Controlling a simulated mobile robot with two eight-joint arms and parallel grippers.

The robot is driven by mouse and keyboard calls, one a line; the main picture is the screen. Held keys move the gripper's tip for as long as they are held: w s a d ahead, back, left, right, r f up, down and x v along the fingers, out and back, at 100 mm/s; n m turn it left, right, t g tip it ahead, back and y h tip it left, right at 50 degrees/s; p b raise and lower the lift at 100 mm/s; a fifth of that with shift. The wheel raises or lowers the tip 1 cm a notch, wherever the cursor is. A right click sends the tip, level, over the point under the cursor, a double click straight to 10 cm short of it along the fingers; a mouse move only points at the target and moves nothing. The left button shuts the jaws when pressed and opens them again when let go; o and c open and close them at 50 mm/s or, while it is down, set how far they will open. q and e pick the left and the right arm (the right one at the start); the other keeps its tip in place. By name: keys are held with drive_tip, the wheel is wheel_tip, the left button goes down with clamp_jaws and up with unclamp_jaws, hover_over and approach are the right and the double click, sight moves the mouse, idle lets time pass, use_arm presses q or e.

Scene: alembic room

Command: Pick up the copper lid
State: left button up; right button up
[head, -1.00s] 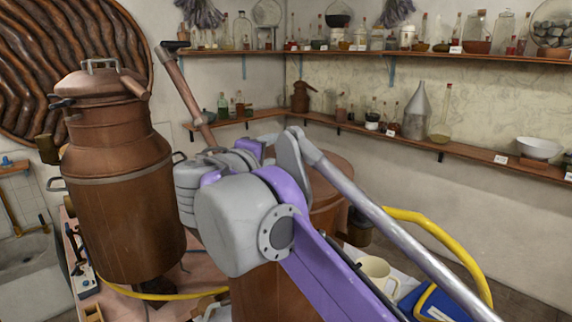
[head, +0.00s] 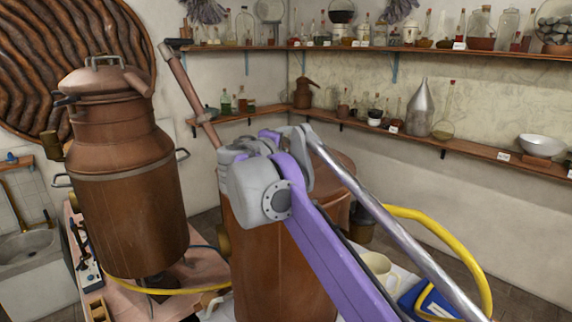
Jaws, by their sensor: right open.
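A copper lid (head: 103,80) with a metal loop handle on top sits on the tall copper still (head: 130,200) at the left. My right arm comes in from the lower right, and its grey and purple wrist is in front of the second copper vessel (head: 283,268). My right gripper (head: 247,146) is open, to the right of the lid and apart from it. Its fingertips are mostly hidden by the wrist, and nothing shows in it. My left gripper is out of view.
A slanted copper pipe (head: 188,88) stands between the lid and my right gripper. A yellow hose (head: 440,232), a cream mug (head: 378,266) and a blue box (head: 432,300) are at the lower right. Shelves with bottles line the walls.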

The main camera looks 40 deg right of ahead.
drive_tip(key=shift+s, duration=0.1)
drive_tip(key=shift+c, duration=0.3)
clamp_jaws()
idle(0.9)
